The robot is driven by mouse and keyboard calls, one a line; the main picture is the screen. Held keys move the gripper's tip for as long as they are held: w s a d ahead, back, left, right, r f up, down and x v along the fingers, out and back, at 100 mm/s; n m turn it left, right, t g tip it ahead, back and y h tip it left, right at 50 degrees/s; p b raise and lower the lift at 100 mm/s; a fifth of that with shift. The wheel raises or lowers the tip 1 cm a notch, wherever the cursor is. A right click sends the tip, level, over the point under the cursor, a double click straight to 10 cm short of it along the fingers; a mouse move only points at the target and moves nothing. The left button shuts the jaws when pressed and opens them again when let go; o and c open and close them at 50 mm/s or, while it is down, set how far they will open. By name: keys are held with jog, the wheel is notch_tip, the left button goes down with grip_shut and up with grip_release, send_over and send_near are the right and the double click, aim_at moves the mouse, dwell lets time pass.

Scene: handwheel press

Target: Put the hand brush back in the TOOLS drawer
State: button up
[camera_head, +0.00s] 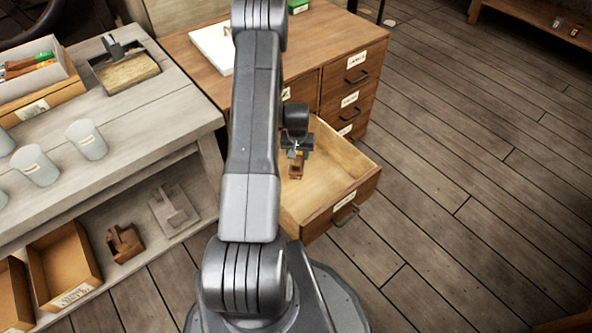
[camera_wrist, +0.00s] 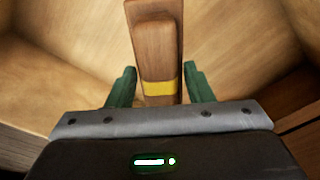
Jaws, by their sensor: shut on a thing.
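The hand brush (camera_wrist: 158,40) shows in the wrist view as a brown wooden piece with a yellow band. It stands between the two green fingers of my gripper (camera_wrist: 160,88), which is shut on it. In the head view my gripper (camera_head: 297,152) is over the open drawer (camera_head: 350,192), with the small brown brush (camera_head: 296,170) hanging below it. The drawer is pulled out from the wooden cabinet and its visible inside is bare. Its front has a label too small to read. I cannot tell whether the brush touches the drawer floor.
Closed drawers with handles (camera_head: 357,76) are in the cabinet beside the open drawer. A grey bench (camera_head: 185,115) on the left holds several pale cups (camera_head: 86,140) and a box of tools (camera_head: 35,75). The plank floor (camera_head: 470,160) on the right is clear.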

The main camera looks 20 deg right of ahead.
jog(key=shift+f+b, duration=1.2)
jog(key=shift+f, duration=2.15)
jog(key=shift+f, duration=0.25)
jog(key=o, duration=1)
jog(key=shift+o, duration=0.2)
jog(key=shift+r, duration=0.1)
jog(key=r+p, duration=0.1)
jog(key=r, duration=0.3)
jog(key=s+r+p, duration=0.1)
jog(key=r, duration=0.3)
jog(key=r+p, duration=0.1)
jog(key=r, duration=0.3)
jog(key=shift+s+a+r+p, duration=0.1)
jog(key=shift+s+a+p, duration=0.05)
jog(key=shift+a+p, duration=0.2)
